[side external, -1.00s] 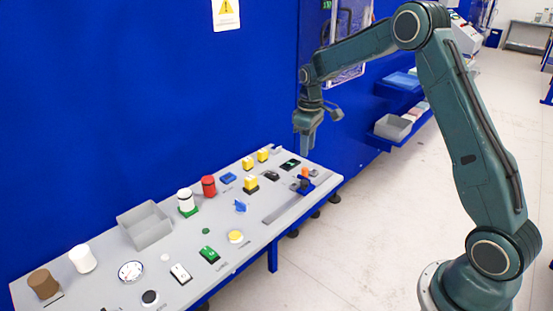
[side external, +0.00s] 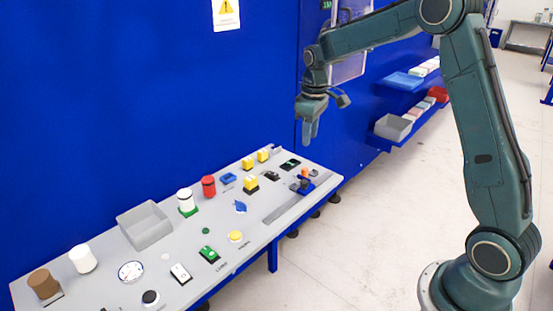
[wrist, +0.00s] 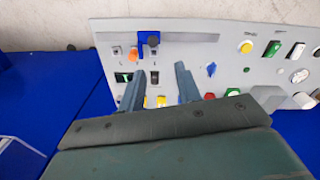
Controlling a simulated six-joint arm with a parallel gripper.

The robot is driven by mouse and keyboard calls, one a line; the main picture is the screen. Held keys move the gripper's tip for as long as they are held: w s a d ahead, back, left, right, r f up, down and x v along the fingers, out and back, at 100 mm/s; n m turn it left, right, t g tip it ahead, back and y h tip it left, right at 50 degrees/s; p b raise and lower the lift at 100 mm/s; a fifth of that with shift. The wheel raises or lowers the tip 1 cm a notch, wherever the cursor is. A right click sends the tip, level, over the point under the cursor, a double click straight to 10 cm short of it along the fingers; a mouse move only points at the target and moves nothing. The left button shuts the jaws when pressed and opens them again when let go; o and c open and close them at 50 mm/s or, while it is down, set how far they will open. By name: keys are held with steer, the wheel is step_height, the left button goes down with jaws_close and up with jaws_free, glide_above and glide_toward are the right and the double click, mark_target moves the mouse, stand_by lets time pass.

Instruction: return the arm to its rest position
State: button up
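My gripper (side external: 311,138) hangs in the air above the far right end of the grey control panel (side external: 110,277), clear of it, with its fingers pointing down. In the wrist view my gripper (wrist: 158,80) shows two fingers apart with nothing between them, so it is open and empty. My arm is raised, its elbow at the top edge of the side view.
The panel carries a blue slider (side external: 303,185), yellow button (side external: 236,236), red cylinder (side external: 208,186), white cylinder (side external: 82,259), brown cylinder (side external: 43,284) and grey bin (side external: 145,225). A blue wall (side external: 120,100) stands behind. Shelves with a grey box (side external: 393,127) are at right.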

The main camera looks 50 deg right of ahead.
steer(key=s+a+r+t, duration=0.1)
steer(key=s+a+r, duration=0.4)
steer(key=s+r, duration=0.25)
steer(key=s+a+r+m+t, duration=0.1)
steer(key=s+a, duration=0.3)
steer(key=s, duration=0.7)
steer(key=s+a+r+m+t, duration=0.1)
steer(key=s+a+t, duration=0.2)
steer(key=s, duration=0.8)
steer(key=shift+a+r+m, duration=0.35)
steer(key=shift+a+m, duration=0.05)
steer(key=shift+a, duration=0.1)
steer(key=shift+w+r, duration=0.1)
steer(key=shift+w, duration=0.05)
steer(key=shift+c, duration=0.3)
